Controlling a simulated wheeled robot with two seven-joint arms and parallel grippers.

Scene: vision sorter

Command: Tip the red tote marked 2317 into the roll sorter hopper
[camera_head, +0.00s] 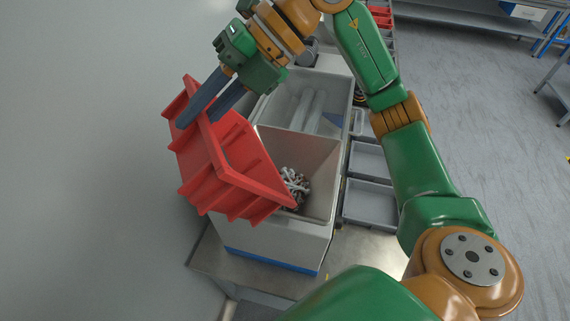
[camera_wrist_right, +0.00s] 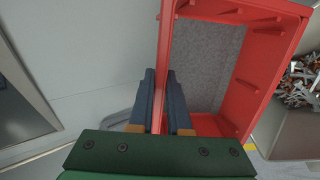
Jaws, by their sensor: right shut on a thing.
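The red tote (camera_head: 225,155) is tilted steeply at the left side of the sorter, its lower edge over the hopper. No number is readable on it. My right gripper (camera_head: 197,119) is shut on the tote's rim; in the right wrist view its fingers (camera_wrist_right: 160,75) straddle a red wall (camera_wrist_right: 164,45). The grey hopper (camera_head: 320,160) holds a pile of small metallic parts (camera_head: 293,186), also at the right edge of the wrist view (camera_wrist_right: 300,82). My left gripper is not in view.
The sorter stands on a metal table (camera_head: 215,262). Grey trays (camera_head: 369,200) line its right side, close to my right arm. A plain wall is at the left. Shelving (camera_head: 470,22) stands at the back right, with open floor (camera_head: 490,130) before it.

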